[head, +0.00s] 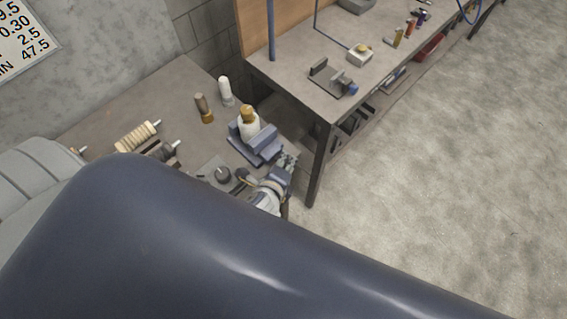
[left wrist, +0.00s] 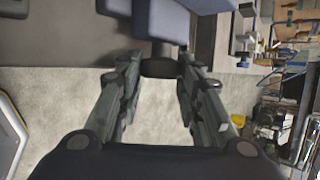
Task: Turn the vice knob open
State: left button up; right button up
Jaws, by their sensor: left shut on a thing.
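The blue-grey vice (head: 266,141) stands at the right edge of the near bench in the head view, with a white bottle with a brown cap (head: 249,124) between its jaws. My left gripper (head: 285,163) is at the vice's front end, at the bench edge. In the left wrist view, the vice's blue blocks (left wrist: 160,22) are at the top. The dark round vice knob (left wrist: 158,67) sits between my left fingertips, and the gripper is shut on it. In the head view the knob is hidden by the gripper. My right gripper is not in view.
The near bench (head: 98,119) also holds a ribbed cream roller (head: 138,135), a brown-handled tool (head: 203,107) and a white bottle-shaped item (head: 225,91). A second bench (head: 293,83) with tools stands behind. Open concrete floor (head: 450,190) lies right. My dark arm covers the foreground.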

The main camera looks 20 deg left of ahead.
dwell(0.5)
pick_arm(q)
jog(key=o, duration=1.1)
jog(key=shift+c, duration=0.2)
